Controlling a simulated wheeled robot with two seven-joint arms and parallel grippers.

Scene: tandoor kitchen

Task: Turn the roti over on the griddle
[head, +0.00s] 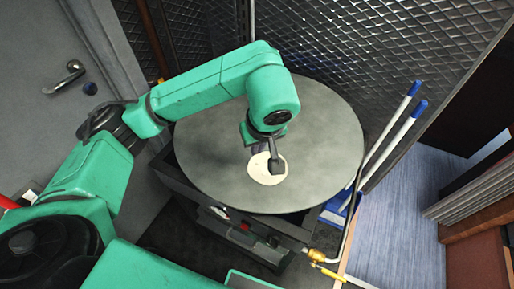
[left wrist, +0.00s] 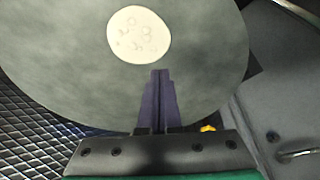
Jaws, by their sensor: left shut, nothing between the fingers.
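The roti (head: 262,176) is a pale round flatbread lying flat on the large round grey griddle (head: 325,130). In the left wrist view the roti (left wrist: 139,34) shows several faint spots on its upper face, with the bare griddle (left wrist: 60,60) around it. My left gripper (head: 276,166) points down over the roti and hides part of it in the head view. In the left wrist view its fingers (left wrist: 159,76) are together and empty, with their tips just short of the roti's edge. I cannot tell whether they touch the griddle. My right gripper is not in view.
A mesh wall (head: 390,40) stands close behind the griddle. Blue-tipped white poles (head: 392,140) lean at its right. A grey door (head: 50,60) is at the left. A pipe with a yellow fitting (head: 316,255) is at the front right. Blue-grey floor (head: 405,220) is open at the right.

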